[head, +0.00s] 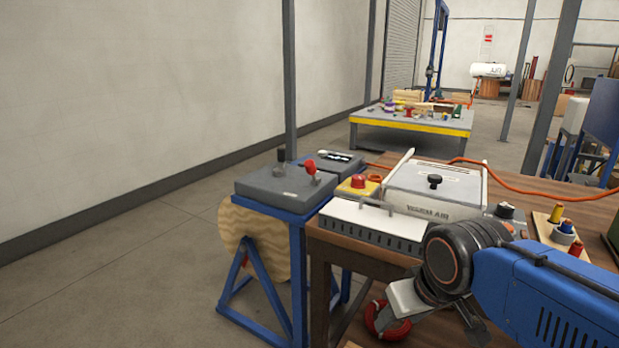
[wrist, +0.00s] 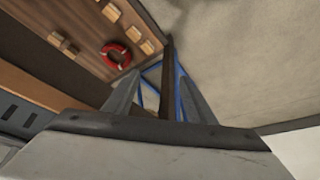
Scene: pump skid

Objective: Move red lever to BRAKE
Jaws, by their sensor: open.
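The red lever (head: 311,168) stands on top of a grey control box (head: 285,186), next to a black-knobbed lever (head: 281,156), in the head view. The box rests on a blue stand. Any BRAKE marking is too small to read. The lever is not in the wrist view.
A red ring (wrist: 117,55) shows in the wrist view. Floor left of the stand is clear.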

